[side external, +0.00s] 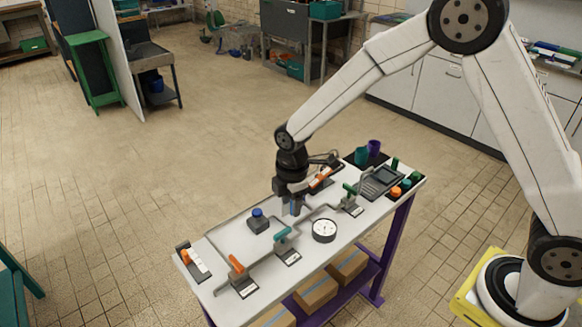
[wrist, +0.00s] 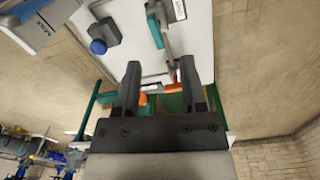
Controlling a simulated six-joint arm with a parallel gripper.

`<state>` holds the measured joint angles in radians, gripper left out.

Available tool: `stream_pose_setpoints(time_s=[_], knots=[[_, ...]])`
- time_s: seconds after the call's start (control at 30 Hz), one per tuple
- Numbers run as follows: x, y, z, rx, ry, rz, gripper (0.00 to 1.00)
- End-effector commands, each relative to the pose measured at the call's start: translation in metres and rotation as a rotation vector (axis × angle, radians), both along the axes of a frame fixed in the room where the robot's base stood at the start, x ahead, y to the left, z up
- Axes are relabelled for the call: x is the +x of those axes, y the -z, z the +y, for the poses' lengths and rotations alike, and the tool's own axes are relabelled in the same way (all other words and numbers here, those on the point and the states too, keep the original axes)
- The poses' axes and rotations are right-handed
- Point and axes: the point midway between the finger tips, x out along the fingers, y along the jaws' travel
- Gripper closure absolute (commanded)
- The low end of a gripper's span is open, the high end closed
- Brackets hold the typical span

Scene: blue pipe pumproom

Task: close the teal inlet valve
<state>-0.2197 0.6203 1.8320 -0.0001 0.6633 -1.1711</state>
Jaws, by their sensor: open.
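A valve with a teal handle (side external: 283,235) sits on the pipe run on the white bench top, with a small label plate beside it. The handle looks roughly in line with the pipe. A teal handle also shows at the top of the wrist view (wrist: 155,28). The label text is too small to read. My gripper (side external: 295,209) is above the bench, behind and a little right of the teal valve, apart from its handle. In the wrist view, my gripper's two dark fingers (wrist: 160,66) are spread with nothing held between them.
Other valves have orange handles (side external: 237,264) and a darker green handle (side external: 349,189). A blue-knobbed box (side external: 258,221), a round gauge (side external: 324,230), an orange-switch block (side external: 192,262) and a grey console (side external: 380,182) stand around. Teal and purple cups (side external: 374,147) are at the far end.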

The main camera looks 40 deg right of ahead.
Motion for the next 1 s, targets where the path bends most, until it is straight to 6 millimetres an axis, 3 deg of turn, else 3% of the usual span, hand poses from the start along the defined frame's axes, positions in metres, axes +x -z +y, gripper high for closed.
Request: stream_pose_setpoints(time_s=[0.2, 0.63, 1.0], knots=[[0.012, 0.013, 0.015, -0.008, -0.163, 0.024, 0.47], [0.013, 0.021, 0.016, -0.008, -0.181, 0.026, 0.47], [0.013, 0.060, 0.016, -0.009, -0.180, 0.026, 0.47]])
